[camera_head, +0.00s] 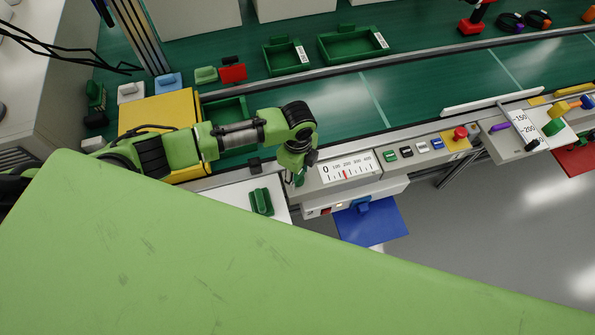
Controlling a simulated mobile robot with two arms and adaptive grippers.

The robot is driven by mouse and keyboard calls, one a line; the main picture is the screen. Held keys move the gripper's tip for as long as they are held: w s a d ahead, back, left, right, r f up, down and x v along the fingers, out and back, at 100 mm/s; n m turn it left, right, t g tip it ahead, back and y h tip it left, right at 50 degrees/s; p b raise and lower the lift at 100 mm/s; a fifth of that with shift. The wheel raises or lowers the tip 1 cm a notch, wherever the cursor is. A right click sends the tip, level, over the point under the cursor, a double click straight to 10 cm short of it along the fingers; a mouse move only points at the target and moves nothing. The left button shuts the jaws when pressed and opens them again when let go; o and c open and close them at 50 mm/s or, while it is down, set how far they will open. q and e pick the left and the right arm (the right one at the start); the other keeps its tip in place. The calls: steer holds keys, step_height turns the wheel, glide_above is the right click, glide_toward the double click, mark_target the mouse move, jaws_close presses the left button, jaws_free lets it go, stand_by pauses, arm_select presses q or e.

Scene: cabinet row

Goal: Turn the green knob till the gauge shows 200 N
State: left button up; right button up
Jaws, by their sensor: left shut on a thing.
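The gauge (349,167) is a white panel on the sloped front of the bench, with a scale from 0 up past 300. Its small red pointer stands near the 200 mark; the exact reading is too small to tell. My left gripper (299,176) reaches down just left of the gauge. It is shut on the green knob (300,180), of which only a small green bit shows; the wrist and fingers hide the rest. My right gripper is not in view.
Right of the gauge are several small buttons (407,151) and a red emergency button (459,133). A blue plate (370,222) juts out below. A white plate with a green handle (261,202) lies left. Green trays (352,43) stand behind. A large green surface covers the foreground.

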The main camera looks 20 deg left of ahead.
arm_select(q)
steer(key=m, duration=0.5)
stand_by(0.5)
steer(key=o, duration=1.1)
steer(key=shift+r, duration=0.2)
step_height(320, 180, up, 12)
steer(key=shift+f, duration=0.2)
steer(key=shift+s, duration=0.1)
